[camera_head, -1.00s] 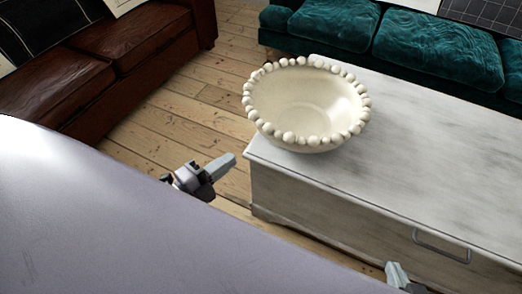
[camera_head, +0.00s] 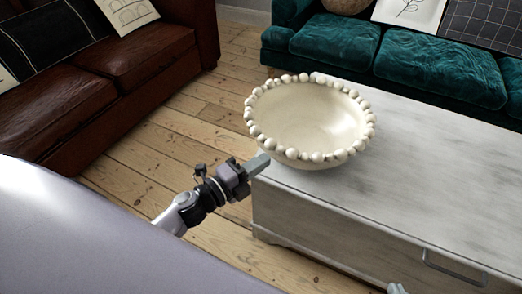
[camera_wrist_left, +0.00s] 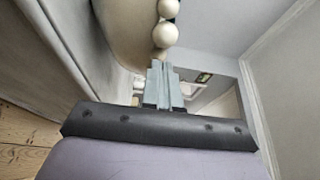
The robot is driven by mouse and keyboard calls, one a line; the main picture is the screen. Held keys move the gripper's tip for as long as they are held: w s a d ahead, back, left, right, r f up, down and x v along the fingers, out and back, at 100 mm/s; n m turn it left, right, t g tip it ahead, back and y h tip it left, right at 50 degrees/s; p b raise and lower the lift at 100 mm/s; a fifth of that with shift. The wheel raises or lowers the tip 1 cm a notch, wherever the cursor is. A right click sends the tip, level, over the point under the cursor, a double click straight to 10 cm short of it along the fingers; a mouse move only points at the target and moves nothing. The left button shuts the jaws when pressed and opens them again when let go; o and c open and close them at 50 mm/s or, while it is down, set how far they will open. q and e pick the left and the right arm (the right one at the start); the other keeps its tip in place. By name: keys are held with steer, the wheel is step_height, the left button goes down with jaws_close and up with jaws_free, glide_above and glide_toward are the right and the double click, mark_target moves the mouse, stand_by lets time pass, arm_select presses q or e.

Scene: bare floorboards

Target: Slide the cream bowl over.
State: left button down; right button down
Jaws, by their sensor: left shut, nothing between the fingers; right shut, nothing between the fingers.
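The cream bowl (camera_head: 308,125), with a rim of round beads, stands upright near the left end of the pale wooden coffee table (camera_head: 420,180). My left gripper (camera_head: 262,162) is shut and empty, its tip by the table's near left corner, just below and left of the bowl. In the left wrist view the shut fingers (camera_wrist_left: 160,72) point at the bowl's side (camera_wrist_left: 132,28) and beads. I cannot tell whether they touch it. Only a tip of my right gripper (camera_head: 397,288) shows at the bottom edge, shut, in front of the table and far from the bowl.
The tabletop right of the bowl is clear. A drawer handle (camera_head: 455,268) sits on the table's near side. A brown leather sofa (camera_head: 125,75) is at left and a teal sofa (camera_head: 440,70) behind. Bare floorboards (camera_head: 150,150) lie between.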

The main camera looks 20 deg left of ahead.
mark_target(268, 141)
arm_select(q)
steer(key=w, duration=0.1)
steer(key=w+a, duration=0.1)
steer(key=w, duration=0.1)
steer(key=shift+w+a, duration=0.15)
steer(key=shift+w, duration=0.2)
arm_select(e)
steer(key=shift+w+a+r, duration=0.1)
steer(key=shift+a+r, duration=0.1)
steer(key=shift+r, duration=0.05)
arm_select(q)
steer(key=shift+w+a+b, duration=0.1)
steer(key=shift+w+b, duration=0.05)
steer(key=shift+b, duration=0.15)
arm_select(e)
steer(key=shift+w, duration=0.1)
arm_select(q)
steer(key=shift+w+a, duration=0.3)
steer(key=shift+w, duration=0.6)
steer(key=shift+s, duration=0.1)
arm_select(e)
steer(key=shift+f, duration=0.1)
